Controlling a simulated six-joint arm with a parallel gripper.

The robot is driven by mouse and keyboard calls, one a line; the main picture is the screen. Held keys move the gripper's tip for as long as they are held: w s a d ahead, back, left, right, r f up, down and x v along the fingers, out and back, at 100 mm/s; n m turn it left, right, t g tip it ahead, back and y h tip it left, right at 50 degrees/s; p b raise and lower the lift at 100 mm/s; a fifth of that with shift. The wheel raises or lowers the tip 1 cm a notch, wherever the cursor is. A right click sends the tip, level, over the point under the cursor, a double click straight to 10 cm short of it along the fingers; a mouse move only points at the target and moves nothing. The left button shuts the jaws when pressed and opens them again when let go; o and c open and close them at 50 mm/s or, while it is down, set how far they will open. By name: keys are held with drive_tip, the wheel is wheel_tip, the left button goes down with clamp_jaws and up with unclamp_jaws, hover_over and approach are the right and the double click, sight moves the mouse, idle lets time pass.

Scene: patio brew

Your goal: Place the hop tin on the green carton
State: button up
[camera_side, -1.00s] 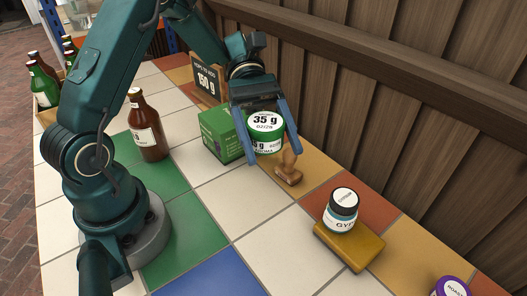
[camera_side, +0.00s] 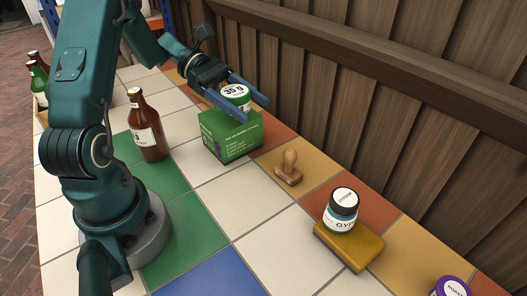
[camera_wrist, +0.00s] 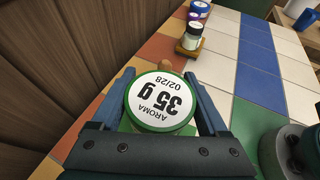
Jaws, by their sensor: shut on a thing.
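The hop tin (camera_side: 238,92) is a round green tin with a white lid label reading "35 g"; its lid fills the middle of the wrist view (camera_wrist: 160,101). My gripper (camera_side: 248,104) is shut on the tin, with one finger on each side. The green carton (camera_side: 231,136) stands upright on the tiles directly under the tin. The tin is at the carton's top; the near finger hides part of its lower side, so I cannot tell whether it touches the carton.
A wooden stamp (camera_side: 289,168) stands right of the carton. A brown bottle (camera_side: 147,127) stands to the left. A white jar labelled GYP (camera_side: 341,211) sits on a yellow block (camera_side: 349,246). A purple-lidded jar (camera_side: 452,287) is at the lower right. The wooden wall (camera_side: 400,120) runs behind.

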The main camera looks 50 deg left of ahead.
drive_tip(key=shift+f, duration=1.2)
drive_tip(key=o, duration=1.2)
drive_tip(key=shift+f, duration=0.15)
drive_tip(key=shift+o, duration=0.2)
drive_tip(key=shift+a+r, duration=0.25)
drive_tip(key=shift+v, duration=3.5)
